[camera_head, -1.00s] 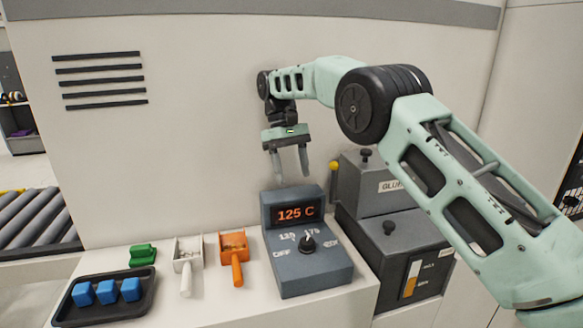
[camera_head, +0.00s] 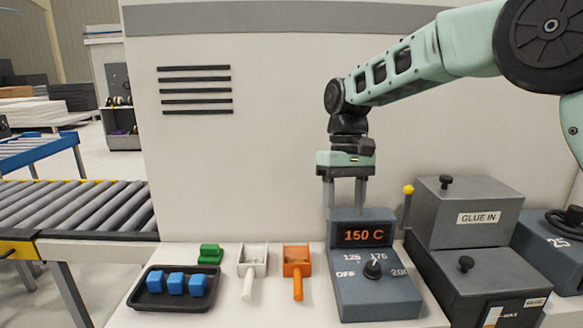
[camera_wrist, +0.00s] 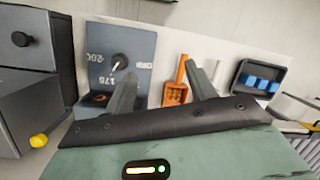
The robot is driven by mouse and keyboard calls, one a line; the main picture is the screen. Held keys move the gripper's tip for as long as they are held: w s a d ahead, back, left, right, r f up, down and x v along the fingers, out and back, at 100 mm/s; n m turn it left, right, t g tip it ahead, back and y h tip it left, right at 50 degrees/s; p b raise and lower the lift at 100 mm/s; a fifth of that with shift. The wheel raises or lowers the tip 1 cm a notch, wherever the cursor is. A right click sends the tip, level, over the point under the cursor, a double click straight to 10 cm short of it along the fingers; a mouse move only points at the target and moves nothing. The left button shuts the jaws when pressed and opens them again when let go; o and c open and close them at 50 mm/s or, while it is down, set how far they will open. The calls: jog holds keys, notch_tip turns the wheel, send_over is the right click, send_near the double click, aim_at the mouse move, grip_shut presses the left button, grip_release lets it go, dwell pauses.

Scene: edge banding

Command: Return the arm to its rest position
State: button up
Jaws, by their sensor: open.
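My gripper (camera_head: 345,198) is open and empty, pointing down just behind and above the grey control box. In the wrist view my gripper (camera_wrist: 160,88) shows two separated fingers with nothing between them. The control box (camera_head: 377,290) has a display (camera_head: 367,236) reading 150 C and a black dial knob (camera_head: 373,269) among temperature marks. The knob also shows in the wrist view (camera_wrist: 119,62). My fingertips partly overlap the top of the box in the head view; I cannot tell whether they touch it.
A glue unit (camera_head: 468,215) with a yellow-tipped lever (camera_head: 408,189) stands right of the box. Left are an orange scoop (camera_head: 297,262), a white scoop (camera_head: 250,264), a green block (camera_head: 209,254) and a black tray (camera_head: 143,297) with blue blocks. A roller conveyor (camera_head: 75,215) stands farther left.

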jog(key=s+a+f+n+t, duration=0.1)
jog(key=s, duration=0.8)
jog(key=s+a+f+n, duration=0.1)
jog(key=s+a, duration=0.1)
jog(key=s, duration=0.6)
jog(key=s+d+f+t, duration=0.1)
jog(key=s+d+f, duration=0.1)
jog(key=s, duration=0.5)
jog(key=s+d+f+n+t+b, duration=0.1)
jog(key=s+d+f, duration=0.2)
jog(key=s, duration=0.4)
jog(key=shift+d+f, duration=0.3)
jog(key=shift+f, duration=0.25)
